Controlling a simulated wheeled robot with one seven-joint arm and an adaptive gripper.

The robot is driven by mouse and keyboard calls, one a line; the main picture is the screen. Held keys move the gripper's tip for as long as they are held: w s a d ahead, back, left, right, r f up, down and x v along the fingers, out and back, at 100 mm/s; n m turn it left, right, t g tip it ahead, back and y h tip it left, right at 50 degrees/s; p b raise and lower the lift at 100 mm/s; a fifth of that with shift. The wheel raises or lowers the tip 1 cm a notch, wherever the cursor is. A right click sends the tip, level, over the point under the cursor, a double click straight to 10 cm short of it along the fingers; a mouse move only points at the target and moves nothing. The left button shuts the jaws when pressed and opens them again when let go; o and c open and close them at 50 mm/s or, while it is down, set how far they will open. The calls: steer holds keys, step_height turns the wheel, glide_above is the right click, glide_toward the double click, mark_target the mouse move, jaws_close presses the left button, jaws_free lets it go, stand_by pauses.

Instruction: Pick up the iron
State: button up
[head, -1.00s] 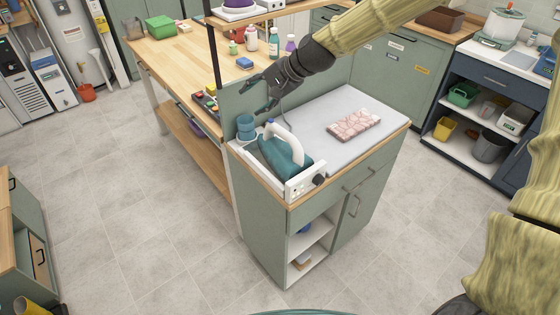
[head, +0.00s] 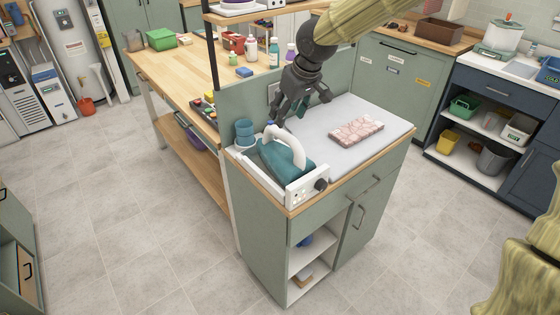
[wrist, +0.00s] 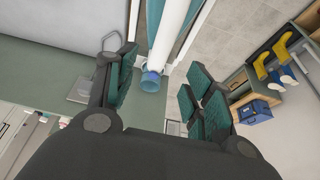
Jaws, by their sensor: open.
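The iron (head: 284,160) has a teal body and a white arched handle. My gripper (head: 299,108) is open and empty. It hangs just above and behind the iron's handle, apart from it, with its fingers pointing down. In the wrist view, the white handle (wrist: 173,38) shows beyond the gap between my open fingers (wrist: 160,82). A blue part (wrist: 151,80) sits at its near end. Much of the iron lies outside that view.
A folded pink patterned cloth (head: 356,131) lies on the grey pad (head: 340,108) right of the iron. Teal cups (head: 244,133) stand behind the iron, near a green back panel (head: 247,97). A wooden table (head: 180,65) with bottles stands behind. The floor in front is clear.

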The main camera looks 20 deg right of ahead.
mark_target(281, 130)
steer(key=shift+p+x, duration=1.2)
steer(key=shift+x, duration=3.75)
steer(key=shift+c, duration=0.4)
jaws_close()
